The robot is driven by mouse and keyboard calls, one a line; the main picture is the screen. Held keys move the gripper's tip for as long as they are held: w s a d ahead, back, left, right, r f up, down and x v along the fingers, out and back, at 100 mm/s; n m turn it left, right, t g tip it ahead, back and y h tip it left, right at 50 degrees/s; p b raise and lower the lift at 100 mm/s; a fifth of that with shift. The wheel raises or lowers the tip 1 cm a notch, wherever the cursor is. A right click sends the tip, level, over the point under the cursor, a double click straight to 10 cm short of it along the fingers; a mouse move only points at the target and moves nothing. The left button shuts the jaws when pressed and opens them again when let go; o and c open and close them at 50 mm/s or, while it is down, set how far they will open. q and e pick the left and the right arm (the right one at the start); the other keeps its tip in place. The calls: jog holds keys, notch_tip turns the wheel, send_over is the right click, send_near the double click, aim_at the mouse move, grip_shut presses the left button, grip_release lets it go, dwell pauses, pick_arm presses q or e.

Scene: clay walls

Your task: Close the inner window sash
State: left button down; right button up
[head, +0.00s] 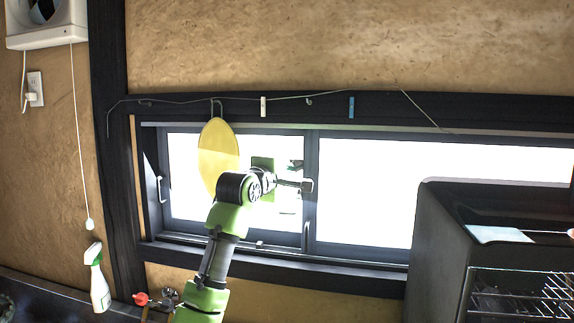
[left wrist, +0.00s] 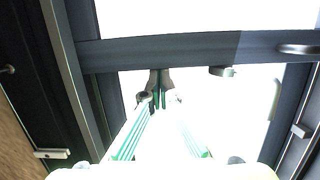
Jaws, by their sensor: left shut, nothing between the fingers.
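The window is a wide sliding one in a dark frame, with bright panes. A dark upright sash stile (head: 311,226) stands between its left and right panes in the head view. In the left wrist view the bar (left wrist: 150,52) crossing above my fingers seems to be this stile. My left gripper (head: 307,185) is shut and empty, in front of the stile at mid-height. Its fingertips (left wrist: 160,80) appear close to the bar; I cannot tell whether they touch. A small metal handle (head: 160,189) shows at the window's left side. My right gripper is out of view.
A yellow oval fan-like object (head: 217,150) hangs before the left pane, close to my arm. A dark oven-like appliance (head: 440,240) stands at the right, before the window. A spray bottle (head: 98,280) stands at the lower left.

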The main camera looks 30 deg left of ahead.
aim_at(368, 168)
pick_arm(q)
jog(key=w+d, duration=0.1)
jog(key=d, duration=0.3)
jog(key=w+d+p, duration=0.1)
jog(key=d, duration=0.3)
jog(key=w+d, duration=0.1)
jog(key=d, duration=0.4)
jog(key=shift+w+p, duration=0.25)
jog(key=shift+p, duration=0.1)
jog(key=d, duration=0.2)
jog(key=w+d+p, duration=0.1)
jog(key=d, duration=0.1)
jog(key=shift+d, duration=0.35)
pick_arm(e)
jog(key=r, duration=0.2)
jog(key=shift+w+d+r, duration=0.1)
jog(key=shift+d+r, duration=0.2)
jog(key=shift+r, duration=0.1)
pick_arm(q)
jog(key=shift+d, duration=0.1)
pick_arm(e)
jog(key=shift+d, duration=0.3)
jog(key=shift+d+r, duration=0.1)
